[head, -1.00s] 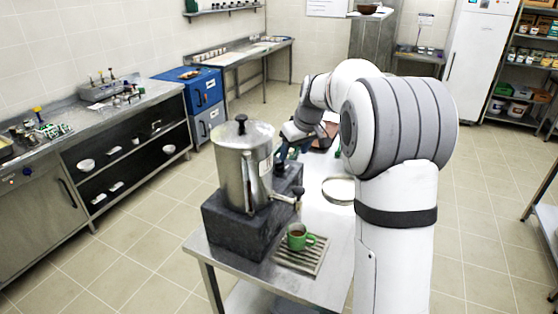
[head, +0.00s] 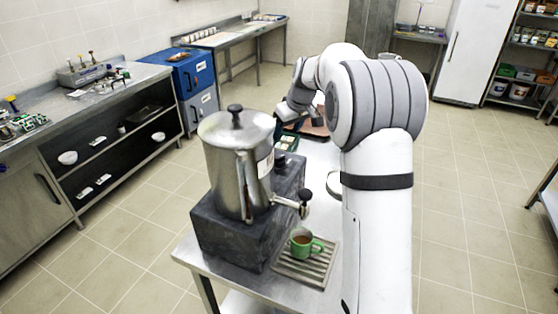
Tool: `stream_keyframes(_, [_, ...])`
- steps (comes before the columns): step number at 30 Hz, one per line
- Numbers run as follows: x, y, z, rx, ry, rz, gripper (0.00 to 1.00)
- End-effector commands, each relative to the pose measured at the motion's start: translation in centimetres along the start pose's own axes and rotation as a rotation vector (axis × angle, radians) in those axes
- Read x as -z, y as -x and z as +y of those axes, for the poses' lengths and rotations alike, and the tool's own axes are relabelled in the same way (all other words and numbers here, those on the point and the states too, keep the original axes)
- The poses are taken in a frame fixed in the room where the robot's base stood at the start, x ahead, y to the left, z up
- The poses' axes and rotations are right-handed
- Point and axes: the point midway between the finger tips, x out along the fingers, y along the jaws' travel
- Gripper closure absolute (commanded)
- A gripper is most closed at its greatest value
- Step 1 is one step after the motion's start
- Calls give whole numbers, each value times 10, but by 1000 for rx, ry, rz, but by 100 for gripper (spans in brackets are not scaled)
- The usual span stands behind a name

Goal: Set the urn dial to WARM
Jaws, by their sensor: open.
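The urn (head: 228,165) is a steel pot with a black-knobbed lid. It stands upright on a dark block-like base (head: 225,236) on the steel table. A tap with a black knob (head: 304,194) sticks out on its right, and a pale label (head: 265,165) is on its side. I cannot make out the dial or its setting. My gripper (head: 281,122) is beyond the urn, at its upper right, apart from it. It is small and partly hidden, but looks open and empty.
A green mug (head: 302,242) with brown liquid stands on a slatted drip tray (head: 318,266) in front of the urn. Small items and a reddish-brown board (head: 318,128) lie at the table's far end. My arm hides the table's right part.

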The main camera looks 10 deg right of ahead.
Motion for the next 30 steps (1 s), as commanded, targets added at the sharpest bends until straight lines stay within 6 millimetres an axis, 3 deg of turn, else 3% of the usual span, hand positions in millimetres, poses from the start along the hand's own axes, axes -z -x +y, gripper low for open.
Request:
stream_keyframes(1, [-5,-11,0,0,0,0,41])
stream_keyframes(9, [-16,-41,-1,0,1,0,41])
stream_keyframes(20, [-21,-65,-1,3,1,-2,41])
stream_keyframes(30, [-21,-116,-2,2,2,-3,41])
